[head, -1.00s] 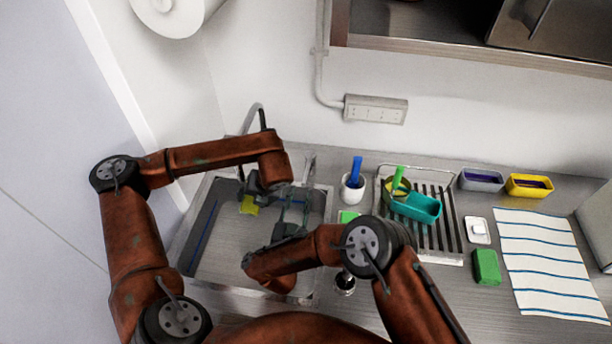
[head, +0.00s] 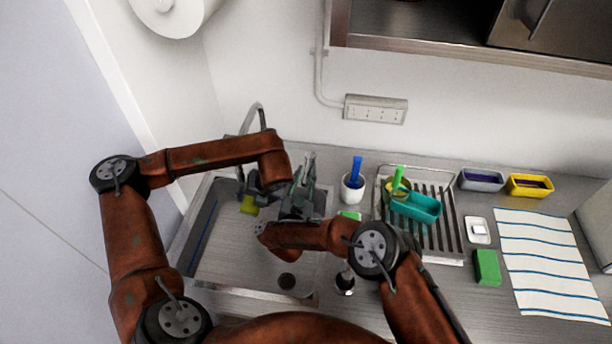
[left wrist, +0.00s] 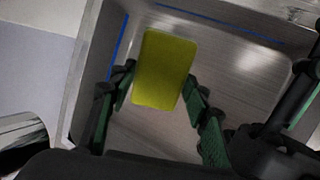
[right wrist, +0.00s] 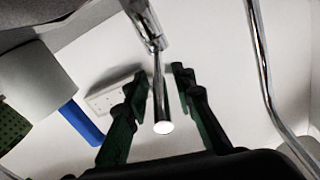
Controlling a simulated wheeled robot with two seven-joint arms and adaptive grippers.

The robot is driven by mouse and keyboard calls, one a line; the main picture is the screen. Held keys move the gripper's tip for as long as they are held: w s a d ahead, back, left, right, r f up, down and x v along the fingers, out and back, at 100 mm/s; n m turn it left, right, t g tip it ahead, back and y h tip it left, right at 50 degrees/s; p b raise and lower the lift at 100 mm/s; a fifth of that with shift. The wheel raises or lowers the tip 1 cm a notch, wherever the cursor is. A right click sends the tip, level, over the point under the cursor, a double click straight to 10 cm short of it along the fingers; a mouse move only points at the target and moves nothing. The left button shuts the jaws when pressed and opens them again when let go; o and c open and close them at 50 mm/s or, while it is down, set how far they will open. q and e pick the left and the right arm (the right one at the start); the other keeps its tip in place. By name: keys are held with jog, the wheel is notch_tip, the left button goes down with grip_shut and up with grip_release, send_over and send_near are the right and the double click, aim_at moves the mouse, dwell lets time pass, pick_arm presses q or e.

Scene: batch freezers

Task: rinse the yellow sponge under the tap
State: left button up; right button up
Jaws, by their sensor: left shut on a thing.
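My left gripper (left wrist: 160,85) is shut on the yellow sponge (left wrist: 163,70) and holds it above the sink basin; the sponge also shows in the head view (head: 249,205). The tap's curved spout (head: 252,115) rises behind my left forearm. My right gripper (right wrist: 157,100) is open, with its fingers apart on either side of a metal tap lever (right wrist: 161,100). I cannot tell whether they touch it. In the head view my right gripper (head: 303,190) is at the sink's back right. No water is visible.
The sink basin (head: 225,262) has a drain (head: 286,281) near its front. To the right stand a white cup (head: 352,188) with a blue-handled tool, a drying rack (head: 446,225) with a teal container (head: 415,207), and a green sponge (head: 487,267).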

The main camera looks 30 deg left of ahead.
grip_shut()
dwell(0.3)
jog(key=shift+w+d+n+g+y, duration=0.2)
jog(key=shift+d+n+g+y, duration=0.25)
jog(key=shift+y, duration=0.45)
jog(key=shift+w+d+n+g+y, duration=0.25)
jog(key=shift+d+n+y, duration=0.25)
jog(key=shift+n+y, duration=0.35)
jog(key=shift+o, duration=1)
grip_release()
jog(key=v, duration=1.2)
